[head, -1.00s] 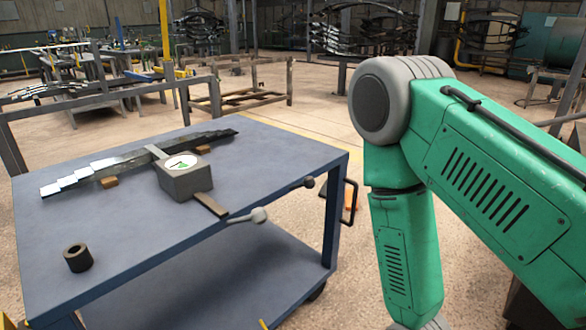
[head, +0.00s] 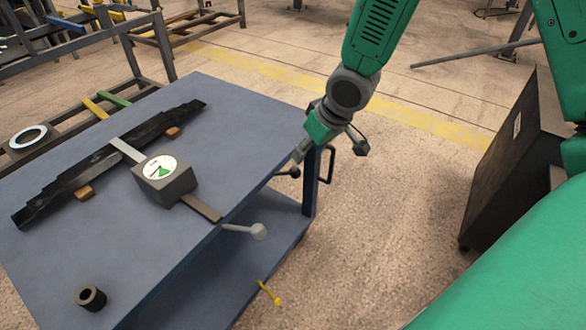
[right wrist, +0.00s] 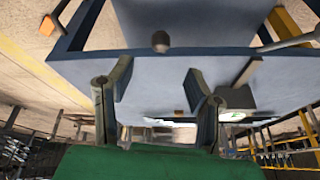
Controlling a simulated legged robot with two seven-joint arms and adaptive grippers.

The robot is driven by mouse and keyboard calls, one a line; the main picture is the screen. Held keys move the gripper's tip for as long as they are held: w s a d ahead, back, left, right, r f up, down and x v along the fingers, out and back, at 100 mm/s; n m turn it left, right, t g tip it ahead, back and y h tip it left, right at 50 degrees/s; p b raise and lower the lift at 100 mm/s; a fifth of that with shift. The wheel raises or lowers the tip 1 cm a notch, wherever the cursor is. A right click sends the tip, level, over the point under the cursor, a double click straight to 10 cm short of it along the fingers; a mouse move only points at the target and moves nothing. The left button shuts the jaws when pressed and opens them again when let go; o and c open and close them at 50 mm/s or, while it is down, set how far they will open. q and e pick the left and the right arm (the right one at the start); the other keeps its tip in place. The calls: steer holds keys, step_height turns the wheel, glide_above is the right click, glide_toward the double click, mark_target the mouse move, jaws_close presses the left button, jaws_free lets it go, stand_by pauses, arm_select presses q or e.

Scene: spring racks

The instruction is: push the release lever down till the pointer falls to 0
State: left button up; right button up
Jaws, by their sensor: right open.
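A grey gauge box (head: 165,182) with a white dial and green patch sits on the blue table; its pointer reading is too small to tell. A flat bar runs from it past the front edge. Three levers show: one with a grey knob (head: 259,231), one with a black knob (head: 293,172), and a yellow one (head: 270,293) lower down. I cannot tell which is the release lever. My right gripper (head: 303,149) is open by the table's right corner, close to the black knob. In the right wrist view, that knob (right wrist: 160,41) lies beyond the spread fingers (right wrist: 158,88), apparently untouched.
A leaf spring (head: 105,160) rests on wooden blocks across the blue table (head: 60,270). A dark ring (head: 91,297) stands near the front. A black handle is at the right corner. A dark cabinet (head: 510,160) stands at right, with clear floor between.

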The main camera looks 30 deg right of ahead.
mark_target(297, 170)
steer(key=b+x, duration=0.2)
steer(key=x, duration=0.9)
steer(key=shift+f+b, duration=0.2)
steer(key=shift+b, duration=0.1)
jaws_close()
